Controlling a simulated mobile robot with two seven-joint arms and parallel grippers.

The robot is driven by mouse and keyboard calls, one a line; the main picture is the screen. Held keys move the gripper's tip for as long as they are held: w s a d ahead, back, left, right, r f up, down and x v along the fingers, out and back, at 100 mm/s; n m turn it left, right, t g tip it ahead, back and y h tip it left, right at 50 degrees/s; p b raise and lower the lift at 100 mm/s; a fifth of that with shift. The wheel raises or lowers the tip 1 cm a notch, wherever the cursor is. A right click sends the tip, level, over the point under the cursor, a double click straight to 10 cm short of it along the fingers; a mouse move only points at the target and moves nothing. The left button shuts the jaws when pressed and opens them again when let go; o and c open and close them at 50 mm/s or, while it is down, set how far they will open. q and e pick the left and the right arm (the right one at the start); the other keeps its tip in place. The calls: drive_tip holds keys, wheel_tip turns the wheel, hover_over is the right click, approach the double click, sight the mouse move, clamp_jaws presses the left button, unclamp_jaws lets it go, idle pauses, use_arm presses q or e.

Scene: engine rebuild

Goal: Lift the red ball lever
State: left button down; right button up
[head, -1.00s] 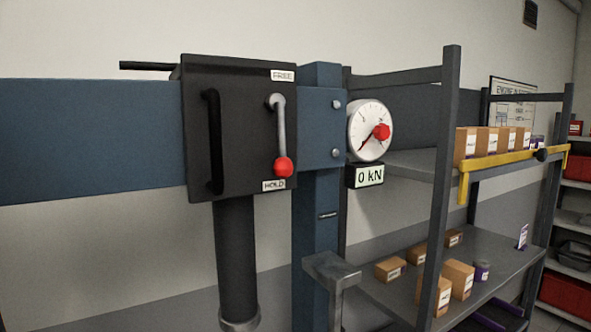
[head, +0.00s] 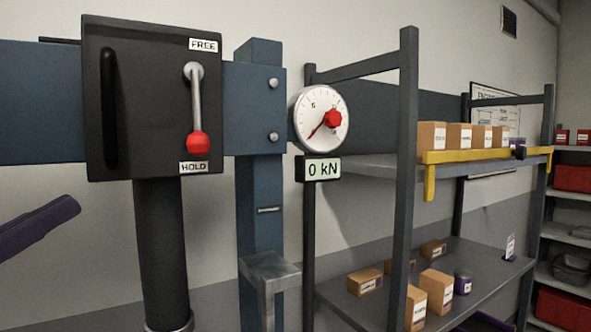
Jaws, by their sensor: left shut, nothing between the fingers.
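The lever's red ball (head: 198,144) hangs at the lower end of a grey lever arm (head: 196,98) on the front of a black box (head: 142,60). The lever points straight down, with the ball just above the HOLD label (head: 194,168). The FREE label (head: 203,45) is above the pivot. My left gripper (head: 74,207) shows as dark purple fingers at the left edge, shut and empty. In the picture it is below and left of the box, apart from the lever. My right gripper is out of view.
A black grab bar (head: 108,108) stands left of the lever. A dial gauge (head: 321,119) with a red knob and a 0 kN display (head: 318,169) sits to the right.

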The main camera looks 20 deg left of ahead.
use_arm(q)
drive_tip(key=shift+w+a+r+t+h, duration=0.1)
drive_tip(key=shift+a+r+t+h, duration=0.15)
drive_tip(key=shift+r, duration=0.25)
drive_tip(key=shift+w+a+r+t+h, duration=0.15)
drive_tip(key=shift+r+t, duration=0.1)
drive_tip(key=shift+r, duration=0.2)
drive_tip(key=shift+s, duration=0.1)
drive_tip(key=p, duration=0.3)
approach(197, 130)
wheel_tip(197, 130, up, 3)
drive_tip(key=w+d, duration=0.1)
drive_tip(key=w, duration=0.1)
drive_tip(key=shift+w+d+f, duration=0.1)
drive_tip(key=shift+w+d, duration=0.05)
drive_tip(key=shift+w, duration=0.35)
drive_tip(key=shift+w+d+f, duration=0.1)
drive_tip(key=shift+w+d, duration=0.05)
drive_tip(key=shift+w, duration=0.35)
drive_tip(key=shift+f, duration=0.1)
